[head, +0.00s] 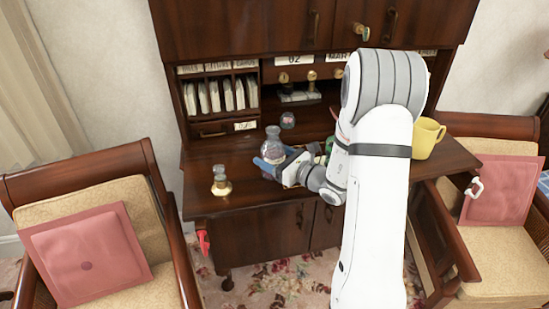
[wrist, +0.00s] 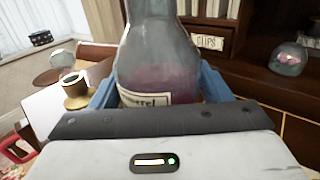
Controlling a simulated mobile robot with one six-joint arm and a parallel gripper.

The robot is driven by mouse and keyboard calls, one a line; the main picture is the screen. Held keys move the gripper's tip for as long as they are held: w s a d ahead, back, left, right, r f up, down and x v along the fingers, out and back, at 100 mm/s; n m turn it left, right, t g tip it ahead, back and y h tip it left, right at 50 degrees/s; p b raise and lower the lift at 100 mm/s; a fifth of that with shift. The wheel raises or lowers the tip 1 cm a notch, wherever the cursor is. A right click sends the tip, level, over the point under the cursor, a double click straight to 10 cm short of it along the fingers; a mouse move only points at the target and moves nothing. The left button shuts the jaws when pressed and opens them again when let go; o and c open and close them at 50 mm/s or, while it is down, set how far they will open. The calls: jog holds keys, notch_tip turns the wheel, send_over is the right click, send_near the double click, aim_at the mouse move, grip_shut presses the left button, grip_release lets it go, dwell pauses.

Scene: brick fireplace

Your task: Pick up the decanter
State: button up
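The decanter (head: 272,150) is a greyish glass bottle standing upright at the front of the dark wooden desk. In the wrist view the decanter (wrist: 158,60) fills the middle, with a dark reddish lower part and a pale label; its top is cut off by the frame. My gripper (head: 273,163) reaches in from the right, low on the decanter. Its blue fingers (wrist: 160,88) lie one on each side of the bottle. I see no clear gap, but whether they press on the glass is not clear. The decanter's base is hidden by my gripper.
A small glass bottle (head: 221,182) stands left on the desk, and a glass globe (head: 288,120) behind the decanter. Pigeonholes (head: 218,93) rise behind. Chairs with pink cushions (head: 88,254) flank the desk.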

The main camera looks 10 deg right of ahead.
jog(key=c, duration=1)
jog(key=shift+c, duration=0.4)
jog(key=shift+r, duration=0.15)
